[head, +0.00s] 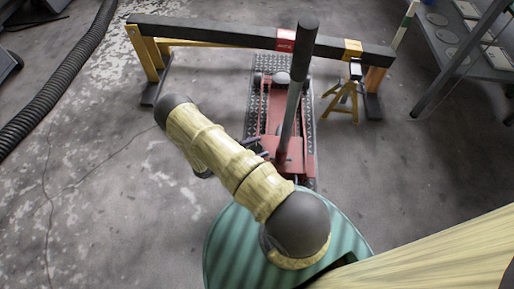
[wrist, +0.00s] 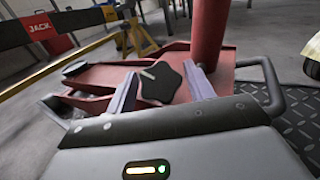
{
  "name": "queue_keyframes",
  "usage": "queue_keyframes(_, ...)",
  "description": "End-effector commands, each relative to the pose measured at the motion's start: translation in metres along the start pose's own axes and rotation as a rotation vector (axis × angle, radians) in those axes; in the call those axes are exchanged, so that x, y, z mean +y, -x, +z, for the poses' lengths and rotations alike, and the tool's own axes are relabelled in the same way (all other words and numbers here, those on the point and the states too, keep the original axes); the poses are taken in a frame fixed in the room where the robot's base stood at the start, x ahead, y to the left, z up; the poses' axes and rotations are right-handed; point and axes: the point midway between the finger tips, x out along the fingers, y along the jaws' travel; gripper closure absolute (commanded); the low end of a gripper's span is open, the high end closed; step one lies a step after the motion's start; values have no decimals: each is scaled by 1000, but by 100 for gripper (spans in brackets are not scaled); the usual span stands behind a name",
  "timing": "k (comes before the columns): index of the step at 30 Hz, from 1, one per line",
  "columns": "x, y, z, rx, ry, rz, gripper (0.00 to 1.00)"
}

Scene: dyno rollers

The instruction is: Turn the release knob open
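The release knob (wrist: 160,84) is a black, star-shaped knob with a pale line on its top, on the red floor jack near the foot of its handle. My gripper (wrist: 161,70) has its two pale purple fingers apart, one on each side of the knob. I cannot tell whether either finger touches it. The red jack (head: 292,152) also shows in the head view, with its long dark handle (head: 294,100) rising upward. In that view my arm hides the gripper, and I cannot make out the knob.
A dark beam (head: 220,33) on yellow legs spans behind the jack. A yellow jack stand (head: 343,98) is at its right. A metal bench (head: 470,65) stands at the far right, and a black hose (head: 65,80) lies at the left.

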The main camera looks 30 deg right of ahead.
Motion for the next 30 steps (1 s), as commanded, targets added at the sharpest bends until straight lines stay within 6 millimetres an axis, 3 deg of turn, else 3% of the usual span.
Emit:
queue_keyframes(1, 0, 0, 0, 0, 0, 0, 58)
queue_keyframes(4, 0, 0, 0, 0, 0, 0, 77)
queue_keyframes(5, 0, 0, 0, 0, 0, 0, 79)
queue_keyframes(22, 0, 1, 2, -20, 155, 206, 79)
queue_keyframes(30, 0, 1, -1, -20, 169, 221, 79)
